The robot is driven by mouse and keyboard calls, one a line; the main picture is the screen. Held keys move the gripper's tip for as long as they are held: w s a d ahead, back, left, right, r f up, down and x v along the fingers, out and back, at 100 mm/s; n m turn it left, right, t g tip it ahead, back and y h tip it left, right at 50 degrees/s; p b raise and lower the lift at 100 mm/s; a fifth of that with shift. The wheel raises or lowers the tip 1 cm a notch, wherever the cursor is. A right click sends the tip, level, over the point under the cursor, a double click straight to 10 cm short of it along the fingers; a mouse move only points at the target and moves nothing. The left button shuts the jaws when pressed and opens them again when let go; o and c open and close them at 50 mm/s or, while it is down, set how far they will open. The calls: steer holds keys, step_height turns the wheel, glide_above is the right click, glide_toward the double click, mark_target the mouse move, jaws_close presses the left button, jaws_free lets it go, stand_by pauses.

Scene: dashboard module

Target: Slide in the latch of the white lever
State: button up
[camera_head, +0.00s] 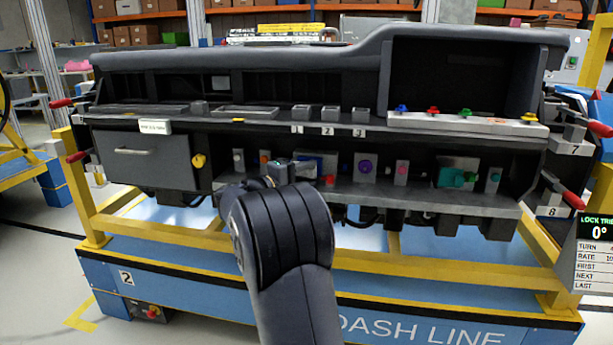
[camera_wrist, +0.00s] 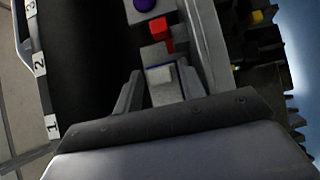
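A pale grey-white block, which I take to be the white lever (camera_wrist: 161,76), shows in the wrist view on a blue-edged plate. My gripper (camera_wrist: 158,82) is open, with one dark finger on each side of this block. I cannot tell whether either finger touches it. The latch cannot be made out as a separate part. In the head view, my arm covers much of this spot, and the white lever is not clear beside the blue panel (camera_head: 316,161).
A red lever (camera_wrist: 161,30) stands just beyond the block, with a purple knob (camera_wrist: 143,4) past it. In the head view, the purple knob (camera_head: 365,167) and teal knob (camera_head: 451,177) sit along the lower shelf, under the dashboard's overhanging ledge (camera_head: 240,121).

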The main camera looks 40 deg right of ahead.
steer(key=c, duration=0.5)
steer(key=shift+d+f+n+t+b, duration=0.15)
steer(key=shift+d+n+t+b, duration=0.2)
steer(key=shift+t+b, duration=0.3)
steer(key=shift+d+f+n+t+b, duration=0.1)
steer(key=shift+n+t+b, duration=0.35)
steer(key=shift+t+b, duration=0.15)
steer(key=shift+c, duration=0.3)
steer(key=shift+d+n+t+y+b, duration=0.25)
steer(key=shift+n+t+y+b, duration=0.2)
steer(key=shift+t+b, duration=0.35)
steer(key=shift+w+r+n+t, duration=0.1)
steer(key=shift+r+n+t, duration=0.1)
steer(key=shift+n+t, duration=0.15)
steer(key=o, duration=0.8)
steer(key=shift+c, duration=0.2)
